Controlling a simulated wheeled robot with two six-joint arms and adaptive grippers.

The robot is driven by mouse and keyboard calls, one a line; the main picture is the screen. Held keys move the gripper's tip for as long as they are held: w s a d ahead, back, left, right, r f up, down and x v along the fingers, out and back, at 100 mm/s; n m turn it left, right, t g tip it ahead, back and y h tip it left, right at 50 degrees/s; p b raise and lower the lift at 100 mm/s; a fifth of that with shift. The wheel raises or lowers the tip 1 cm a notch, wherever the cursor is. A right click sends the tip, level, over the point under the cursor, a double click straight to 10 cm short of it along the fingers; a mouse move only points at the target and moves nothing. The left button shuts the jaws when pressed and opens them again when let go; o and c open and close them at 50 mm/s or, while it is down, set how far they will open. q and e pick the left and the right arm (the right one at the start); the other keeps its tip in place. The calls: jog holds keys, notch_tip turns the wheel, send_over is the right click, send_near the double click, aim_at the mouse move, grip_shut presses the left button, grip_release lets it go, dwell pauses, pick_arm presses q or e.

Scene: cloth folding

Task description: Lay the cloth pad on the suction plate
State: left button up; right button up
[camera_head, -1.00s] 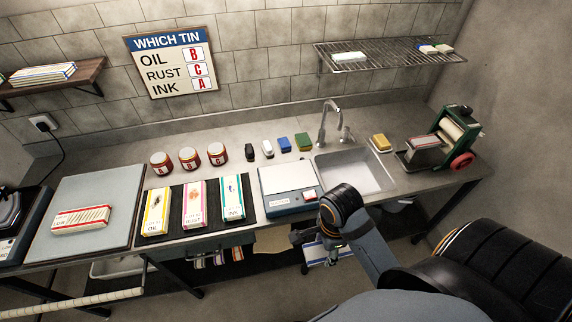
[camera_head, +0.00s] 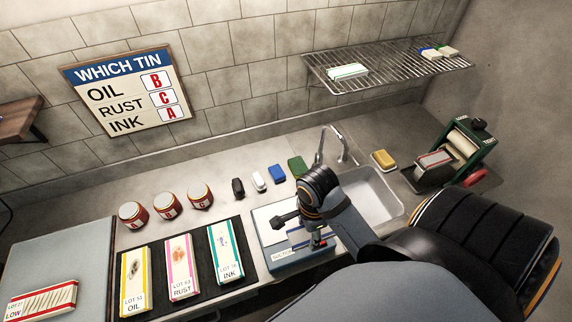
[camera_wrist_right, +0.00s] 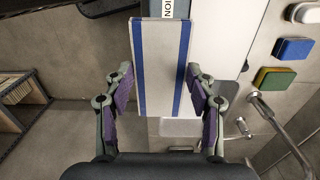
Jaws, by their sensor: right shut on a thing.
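The cloth pad (camera_wrist_right: 160,65) is white with two blue stripes along its length. My right gripper (camera_wrist_right: 160,95) is shut on it, one finger at each long edge in the wrist view. In the head view the pad (camera_head: 300,236) shows partly below my right wrist, over the suction plate (camera_head: 264,222), a pale plate with a blue front and a SUCTION label. My arm and gripper hide much of the plate. I cannot tell whether the pad touches it. My left gripper is not in view.
A dark mat holds the OIL (camera_head: 134,280), RUST (camera_head: 181,268) and INK (camera_head: 227,252) pads left of the plate. Tins (camera_head: 167,204) and small coloured blocks (camera_head: 276,174) stand behind. A sink (camera_head: 375,197) lies right, with a green roller machine (camera_head: 460,150) beyond.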

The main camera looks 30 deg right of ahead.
jog(key=w+f+b, duration=0.1)
jog(key=w+f, duration=0.2)
jog(key=w, duration=0.2)
send_over(286, 214)
jog(key=s+a, duration=0.1)
jog(key=s, duration=0.1)
notch_tip(286, 214, down, 5)
jog(key=shift+w+f, duration=0.1)
jog(key=shift+f, duration=0.15)
jog(key=shift+w+f+p, duration=0.1)
jog(key=shift+f+p, duration=0.15)
jog(key=shift+p, duration=0.05)
jog(key=f+p, duration=0.1)
jog(key=f, duration=0.2)
jog(key=shift+w+f+p, duration=0.15)
jog(key=shift+w+p, duration=0.05)
jog(key=shift+p, duration=0.1)
jog(key=shift+s, duration=0.1)
jog(key=o, duration=1.2)
jog(key=shift+f, duration=0.15)
jog(key=shift+c, duration=0.2)
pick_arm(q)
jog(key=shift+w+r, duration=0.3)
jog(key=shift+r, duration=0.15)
